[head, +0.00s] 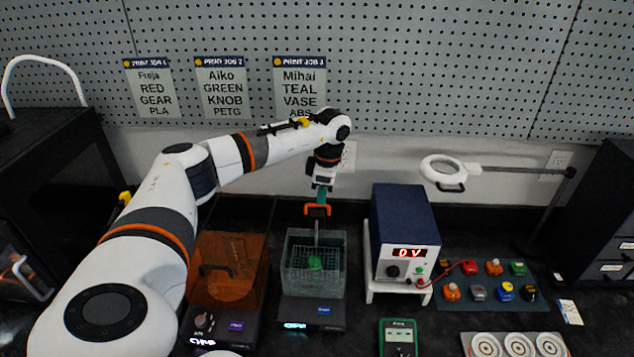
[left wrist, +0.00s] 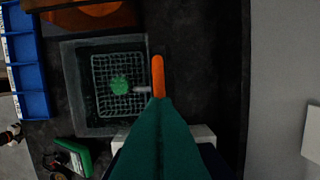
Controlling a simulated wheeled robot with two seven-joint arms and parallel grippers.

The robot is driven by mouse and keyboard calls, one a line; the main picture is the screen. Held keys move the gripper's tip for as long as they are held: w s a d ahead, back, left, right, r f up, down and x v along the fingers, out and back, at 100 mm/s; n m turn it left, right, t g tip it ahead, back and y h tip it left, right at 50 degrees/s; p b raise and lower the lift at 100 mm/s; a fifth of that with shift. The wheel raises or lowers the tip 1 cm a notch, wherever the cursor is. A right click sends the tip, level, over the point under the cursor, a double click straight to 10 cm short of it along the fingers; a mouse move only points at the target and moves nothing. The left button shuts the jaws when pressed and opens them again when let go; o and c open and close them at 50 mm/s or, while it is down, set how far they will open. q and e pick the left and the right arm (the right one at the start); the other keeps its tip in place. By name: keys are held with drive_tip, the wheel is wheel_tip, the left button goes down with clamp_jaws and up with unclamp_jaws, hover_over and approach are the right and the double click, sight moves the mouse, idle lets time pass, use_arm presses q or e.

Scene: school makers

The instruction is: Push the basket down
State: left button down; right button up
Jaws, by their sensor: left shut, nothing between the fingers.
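The wire basket (head: 302,258) sits in a clear-walled tank (head: 335,275), with a green piece (head: 315,263) inside it. Its upright handle (head: 316,232) rises at the tank's back side. My left gripper (head: 317,212) points down, shut and empty, above the back of the tank close to the handle top. My right gripper is not in view.
An orange-covered box (head: 228,295) stands left of the tank. A blue power supply (head: 403,220) on a white stand is close on the right. A green meter (head: 398,338) lies in front. A magnifier lamp (head: 442,168) reaches in from the right. A pegboard wall (head: 420,70) is behind.

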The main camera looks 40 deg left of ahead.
use_arm(q)
drive_tip(key=shift+w+d+r, duration=0.25)
drive_tip(key=shift+w+d, duration=0.15)
drive_tip(key=shift+d, duration=0.15)
drive_tip(key=shift+w+d+r, duration=0.25)
drive_tip(key=shift+w+d, duration=0.1)
drive_tip(key=shift+d, duration=0.15)
wheel_tip(320, 180, up, 12)
drive_tip(key=d+b, duration=0.1)
drive_tip(key=b, duration=0.2)
drive_tip(key=shift+w, duration=0.4)
drive_tip(key=shift+f, duration=0.1)
